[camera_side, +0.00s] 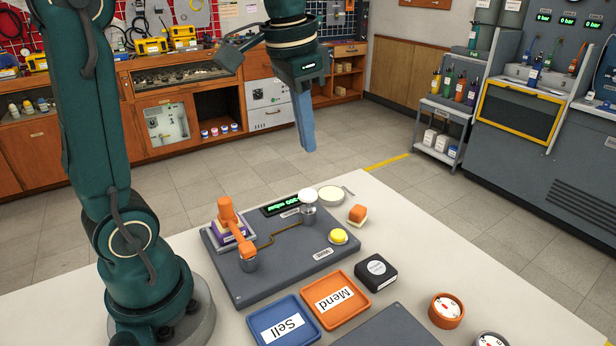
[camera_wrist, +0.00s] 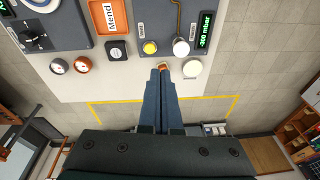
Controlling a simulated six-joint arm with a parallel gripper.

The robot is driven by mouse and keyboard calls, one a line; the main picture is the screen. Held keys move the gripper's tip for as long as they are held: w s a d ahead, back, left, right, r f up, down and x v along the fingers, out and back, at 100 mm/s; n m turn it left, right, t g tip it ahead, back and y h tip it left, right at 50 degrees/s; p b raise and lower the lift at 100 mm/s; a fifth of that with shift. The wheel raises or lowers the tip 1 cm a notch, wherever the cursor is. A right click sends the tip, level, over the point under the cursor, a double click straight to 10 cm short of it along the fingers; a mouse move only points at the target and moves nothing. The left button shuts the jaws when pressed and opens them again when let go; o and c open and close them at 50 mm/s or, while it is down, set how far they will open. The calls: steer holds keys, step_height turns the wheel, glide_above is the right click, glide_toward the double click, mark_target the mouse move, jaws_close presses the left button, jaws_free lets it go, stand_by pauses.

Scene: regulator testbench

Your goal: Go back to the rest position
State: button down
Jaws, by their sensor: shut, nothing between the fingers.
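The grey test board (camera_side: 222,262) lies on the table below and to the left. It carries an orange lever (camera_side: 230,218), a white round knob (camera_side: 307,196), a yellow button (camera_side: 338,236) and a lit green display (camera_side: 280,205). A small orange block (camera_side: 357,214) sits beside the board; the fingertips partly cover it in the wrist view.
A blue Sell tray (camera_side: 268,328), an orange Mend tray (camera_side: 322,309), a black square box (camera_side: 376,270), an orange round gauge (camera_side: 446,311) and a white round dish (camera_side: 330,195) are on the table. Wooden cabinets (camera_side: 60,150) and a grey shelf cart (camera_side: 440,140) stand well behind.

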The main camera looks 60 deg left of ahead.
steer(key=s+d+f+t, duration=0.1)
steer(key=s+d+f, duration=0.1)
steer(key=s, duration=0.3)
steer(key=s+d+f+n+t, duration=0.1)
steer(key=s+d+f+t, duration=0.1)
steer(key=s+d+f, duration=0.1)
steer(key=shift+s+d+f, duration=0.3)
steer(key=shift+s+f, duration=0.15)
steer(key=shift+s, duration=0.65)
